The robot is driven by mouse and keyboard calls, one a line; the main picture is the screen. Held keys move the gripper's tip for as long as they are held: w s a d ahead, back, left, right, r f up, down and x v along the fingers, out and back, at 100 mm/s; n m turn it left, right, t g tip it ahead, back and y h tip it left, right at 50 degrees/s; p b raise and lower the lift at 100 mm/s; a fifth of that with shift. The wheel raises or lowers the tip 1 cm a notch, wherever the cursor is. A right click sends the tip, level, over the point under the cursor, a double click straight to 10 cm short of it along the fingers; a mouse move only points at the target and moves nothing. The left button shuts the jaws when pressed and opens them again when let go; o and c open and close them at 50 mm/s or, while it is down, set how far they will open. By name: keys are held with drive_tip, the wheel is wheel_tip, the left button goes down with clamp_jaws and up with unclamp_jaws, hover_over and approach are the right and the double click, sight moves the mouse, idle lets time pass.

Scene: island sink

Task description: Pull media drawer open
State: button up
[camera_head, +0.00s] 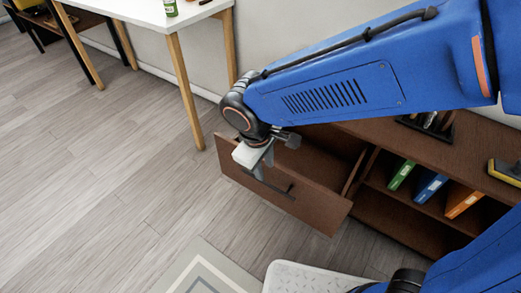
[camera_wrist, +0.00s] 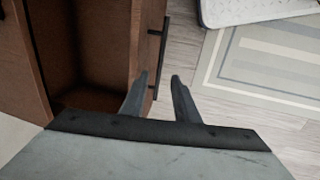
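The brown media drawer (camera_head: 315,205) stands pulled out from the low cabinet, and its empty inside shows. It also appears in the wrist view (camera_wrist: 148,30), on the left. Its dark bar handle (camera_head: 284,191) runs along the front panel and shows in the wrist view (camera_wrist: 161,45). My gripper (camera_head: 262,172) is over the left part of the drawer front, pointing down. In the wrist view its two fingers (camera_wrist: 160,76) are apart, with one end of the handle seen in the gap between them. I see no finger clearly touching the handle.
The cabinet (camera_head: 395,212) holds green, blue and orange binders (camera_head: 431,187) on its shelf. A white table (camera_head: 150,10) with wooden legs stands at upper left. A patterned rug (camera_head: 200,272) lies in front. Wooden floor (camera_head: 110,190) at left is clear.

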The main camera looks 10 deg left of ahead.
wheel_tip(320, 180, up, 8)
drive_tip(key=s, duration=0.1)
drive_tip(key=shift+s+a, duration=0.25)
drive_tip(key=shift+a, duration=0.05)
drive_tip(key=shift+d+r, duration=0.1)
drive_tip(key=w+d+r+m+y, duration=0.1)
drive_tip(key=w+d+r+m, duration=0.15)
drive_tip(key=d, duration=0.85)
drive_tip(key=w+d+r+m, duration=0.1)
drive_tip(key=w+d+m, duration=0.25)
drive_tip(key=d, duration=0.85)
drive_tip(key=s+d+f+m+t, duration=0.1)
drive_tip(key=s+d+m, duration=0.3)
drive_tip(key=d, duration=0.4)
drive_tip(key=s+d+f+m+t, duration=0.1)
drive_tip(key=s+d+m, duration=0.3)
drive_tip(key=d, duration=0.5)
drive_tip(key=shift+t, duration=0.4)
